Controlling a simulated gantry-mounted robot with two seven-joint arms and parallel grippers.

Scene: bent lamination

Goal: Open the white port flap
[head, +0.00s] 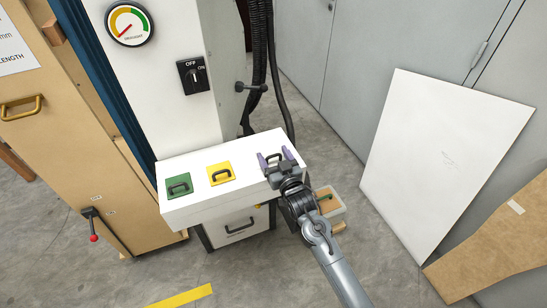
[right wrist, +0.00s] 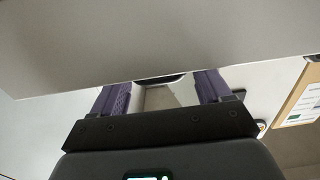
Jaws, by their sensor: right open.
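A white box (head: 247,183) carries a row of square flaps with dark handles: a green flap (head: 172,183) on the left and a yellow flap (head: 225,169) in the middle. The white port flap (head: 277,157) is at the right end, mostly hidden by my right gripper (head: 276,158), and its edges blend into the box. Its dark handle shows between the purple fingers. In the right wrist view my right gripper (right wrist: 164,92) is open, with part of a dark handle (right wrist: 162,80) between its fingers. I cannot tell whether they touch it. My left gripper is out of view.
A white column with a gauge (head: 129,24) and an off/on switch (head: 193,75) rises behind the box. Black hoses (head: 262,60) hang behind it. A small bin (head: 329,207) stands right of the box. A white panel (head: 440,155) leans against grey cabinets. Floor is clear in front.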

